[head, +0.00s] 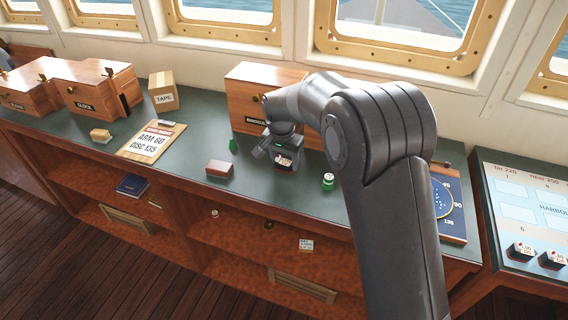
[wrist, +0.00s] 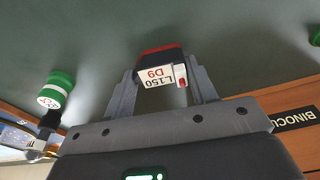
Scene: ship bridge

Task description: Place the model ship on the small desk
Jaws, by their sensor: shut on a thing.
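My gripper (head: 274,152) is shut on the model ship (head: 284,163), in front of the binocular box over the green counter top. In the wrist view the ship (wrist: 160,67) sits between the fingertips of my gripper (wrist: 163,78). It is a small dark block with a red edge, a white label reading L150 D9 and a small red-and-white piece. I cannot tell whether it touches the counter. At the right, a lower desk (head: 490,200) bears a pale harbour chart and two similar small ships (head: 520,251), (head: 552,260). I cannot tell whether this is the small desk.
The counter (head: 190,185) holds a clipboard (head: 152,142), a tape box (head: 161,92), a red-brown block (head: 220,169), a green-and-white cylinder (head: 328,181) and the wooden binocular box (head: 245,100). A blue chart board (head: 450,210) lies at the counter's right end, partly hidden by my arm.

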